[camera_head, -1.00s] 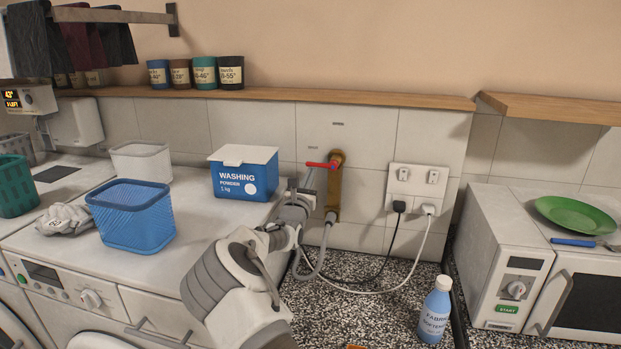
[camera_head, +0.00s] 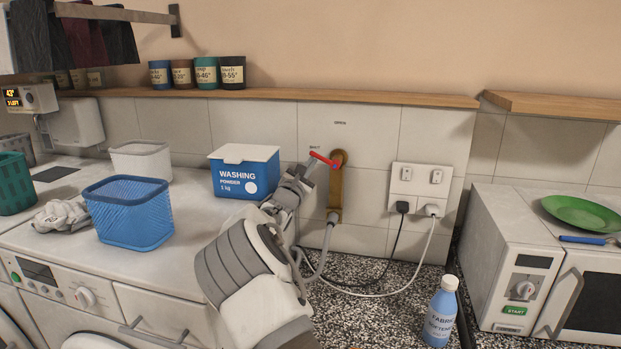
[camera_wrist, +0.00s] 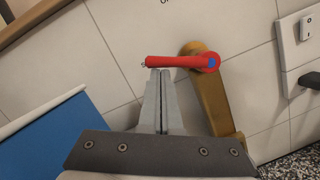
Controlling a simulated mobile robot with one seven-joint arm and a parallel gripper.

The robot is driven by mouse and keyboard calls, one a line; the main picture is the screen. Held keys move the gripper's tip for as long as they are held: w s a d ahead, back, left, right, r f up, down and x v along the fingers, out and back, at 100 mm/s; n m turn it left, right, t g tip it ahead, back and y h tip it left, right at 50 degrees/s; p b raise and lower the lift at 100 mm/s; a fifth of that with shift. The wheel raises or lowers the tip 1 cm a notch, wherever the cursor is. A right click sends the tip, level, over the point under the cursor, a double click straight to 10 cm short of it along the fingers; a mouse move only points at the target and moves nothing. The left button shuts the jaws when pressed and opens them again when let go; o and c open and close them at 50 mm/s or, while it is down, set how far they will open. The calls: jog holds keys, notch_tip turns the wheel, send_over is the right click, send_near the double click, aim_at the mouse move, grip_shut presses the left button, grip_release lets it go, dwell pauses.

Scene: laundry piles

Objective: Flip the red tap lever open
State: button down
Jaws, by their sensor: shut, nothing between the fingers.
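The red tap lever (camera_head: 324,159) sits on top of a brass tap (camera_head: 335,190) on the tiled wall. In the head view it points left and tilts up at its free end, towards a small "SHUT" mark. In the wrist view the lever (camera_wrist: 180,62) runs left from its pivot on the brass body (camera_wrist: 212,95). My gripper (camera_wrist: 160,72) is shut and empty, its fingertips just under the lever's left half and seeming to touch it. In the head view my gripper (camera_head: 306,168) is small and partly merges with the tap.
An "OPEN" mark is on the tile above the tap. A blue washing powder box (camera_head: 243,175) stands close left of my gripper. A socket panel (camera_head: 416,188) with plugs and cables is to the right. A wooden shelf (camera_head: 300,97) runs above.

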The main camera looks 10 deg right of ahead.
jog(key=s+d+r+m+g+b, duration=0.1)
jog(key=d+r+m+g+b, duration=0.2)
jog(key=m+b, duration=0.6)
jog(key=shift+s+d+r+m+h, duration=0.3)
jog(key=shift+r+m, duration=0.95)
jog(key=shift+m, duration=1.05)
jog(key=shift+d+b, duration=0.1)
jog(key=shift+b, duration=0.2)
